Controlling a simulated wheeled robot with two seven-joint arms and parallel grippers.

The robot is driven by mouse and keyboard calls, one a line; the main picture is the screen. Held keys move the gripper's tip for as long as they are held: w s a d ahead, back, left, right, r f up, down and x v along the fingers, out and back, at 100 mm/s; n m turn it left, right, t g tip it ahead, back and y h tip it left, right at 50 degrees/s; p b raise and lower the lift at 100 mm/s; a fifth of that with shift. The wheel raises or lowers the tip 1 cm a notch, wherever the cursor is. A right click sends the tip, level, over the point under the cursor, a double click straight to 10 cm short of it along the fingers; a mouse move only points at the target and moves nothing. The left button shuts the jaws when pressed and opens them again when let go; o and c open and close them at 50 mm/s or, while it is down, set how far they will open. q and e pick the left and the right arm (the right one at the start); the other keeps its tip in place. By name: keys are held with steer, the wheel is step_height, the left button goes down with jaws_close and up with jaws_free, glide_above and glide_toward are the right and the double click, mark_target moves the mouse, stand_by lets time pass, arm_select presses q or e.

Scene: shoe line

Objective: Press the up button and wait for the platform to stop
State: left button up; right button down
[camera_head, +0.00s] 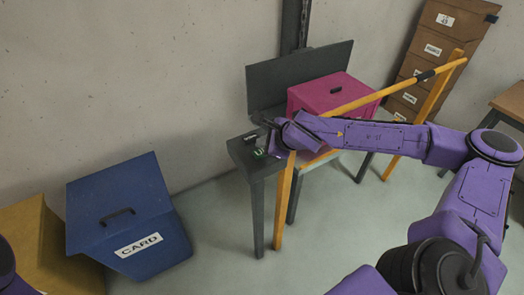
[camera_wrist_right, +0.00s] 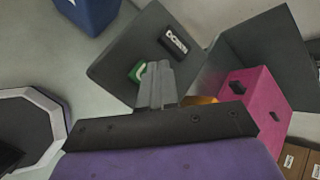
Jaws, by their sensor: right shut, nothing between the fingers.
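The green up button (camera_head: 259,154) sits on a small dark grey stand (camera_head: 243,152) at the left end of the platform. A black button marked DOWN (camera_wrist_right: 174,43) is beside it on the same panel. My right gripper (camera_head: 266,125) is shut and empty over the stand. In the right wrist view its closed fingertips (camera_wrist_right: 157,68) are right beside the green button (camera_wrist_right: 136,72) and partly overlap it; I cannot tell whether they touch. The platform (camera_wrist_right: 262,52) carries a magenta box (camera_head: 335,88). My left gripper is not in view.
A yellow rail (camera_head: 440,100) runs along the platform's front, close to my right arm. A blue bin marked CARD (camera_head: 120,205) and a yellow bin (camera_head: 45,240) stand at left. Floor between is clear.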

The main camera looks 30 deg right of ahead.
steer(key=shift+f, duration=0.15)
stand_by(0.4)
steer(key=shift+f, duration=0.3)
